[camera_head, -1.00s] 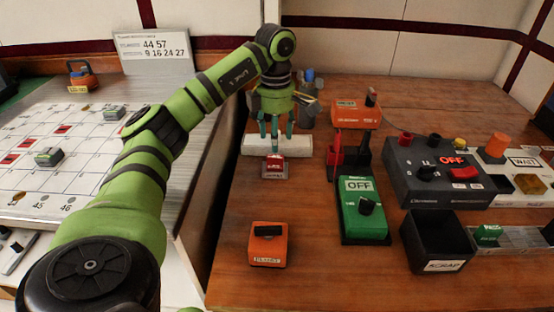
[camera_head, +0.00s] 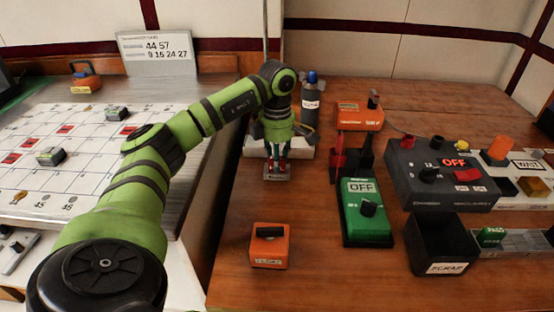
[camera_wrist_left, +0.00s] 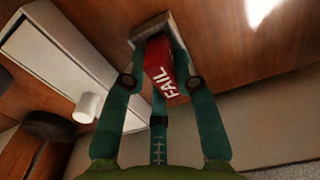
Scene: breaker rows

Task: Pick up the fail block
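The fail block (camera_wrist_left: 163,70) is a red block with white FAIL lettering on a grey base. It stands on the wooden bench and shows partly behind my fingers in the head view (camera_head: 277,171). My left gripper (camera_head: 277,158) points down at it from above. In the left wrist view, the teal fingers of the left gripper (camera_wrist_left: 160,62) stand on both sides of the block, with a third finger nearer the camera. The fingers look spread around the block; contact is not clear. My right gripper is not in view.
A white box (camera_wrist_left: 60,50) lies close behind the block. An orange block (camera_head: 269,246) stands in front on clear bench. To the right are a green OFF box (camera_head: 366,226), a black scrap bin (camera_head: 440,246) and a dark control box (camera_head: 437,192). A grey bottle (camera_head: 310,103) stands behind.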

